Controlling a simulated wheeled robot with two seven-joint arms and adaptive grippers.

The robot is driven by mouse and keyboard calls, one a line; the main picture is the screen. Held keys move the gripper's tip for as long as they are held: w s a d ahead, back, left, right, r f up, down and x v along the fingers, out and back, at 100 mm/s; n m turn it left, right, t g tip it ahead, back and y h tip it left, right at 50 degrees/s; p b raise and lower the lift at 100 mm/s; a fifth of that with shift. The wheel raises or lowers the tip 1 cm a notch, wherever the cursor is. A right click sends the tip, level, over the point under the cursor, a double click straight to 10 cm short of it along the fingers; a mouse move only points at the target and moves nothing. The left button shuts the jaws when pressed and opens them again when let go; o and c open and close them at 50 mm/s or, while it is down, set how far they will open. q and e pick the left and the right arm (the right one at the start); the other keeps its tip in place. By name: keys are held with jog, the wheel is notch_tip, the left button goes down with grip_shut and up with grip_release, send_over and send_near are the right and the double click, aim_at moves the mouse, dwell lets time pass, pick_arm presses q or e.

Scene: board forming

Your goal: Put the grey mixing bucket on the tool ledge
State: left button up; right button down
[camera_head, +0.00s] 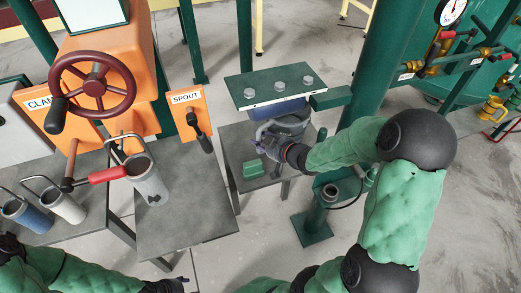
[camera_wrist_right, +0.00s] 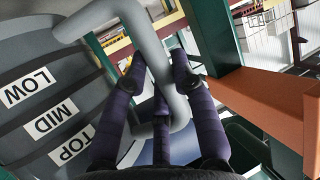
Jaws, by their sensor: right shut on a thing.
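The grey mixing bucket (camera_head: 287,123) is in the head view, just under the front edge of a green panel and above a grey stand. My right gripper (camera_head: 272,146) is at its near side. In the right wrist view, the purple fingers (camera_wrist_right: 160,75) are closed around the bucket's thick grey handle (camera_wrist_right: 177,110). The bucket's wall (camera_wrist_right: 30,65), marked LOW, MID and TOP, fills the left side. Gripper and panel hide part of the bucket in the head view. My left gripper (camera_head: 178,284) is at the bottom edge; its finger opening is unclear. I cannot tell which surface is the tool ledge.
The green panel (camera_head: 262,92) with several round knobs overhangs the stand (camera_head: 232,141). A green block (camera_head: 253,169) lies on the stand. A green post (camera_head: 370,75) stands to the right.

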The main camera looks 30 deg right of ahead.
jog(key=shift+w+f+b, duration=0.1)
jog(key=shift+f+b, duration=0.75)
jog(key=shift+f, duration=1.2)
jog(key=shift+f, duration=0.2)
jog(key=c, duration=1)
grip_release()
jog(key=shift+f, duration=0.1)
jog(key=shift+s+r, duration=0.2)
jog(key=shift+r, duration=0.1)
jog(key=shift+p+v, duration=2)
jog(key=shift+v, duration=3.85)
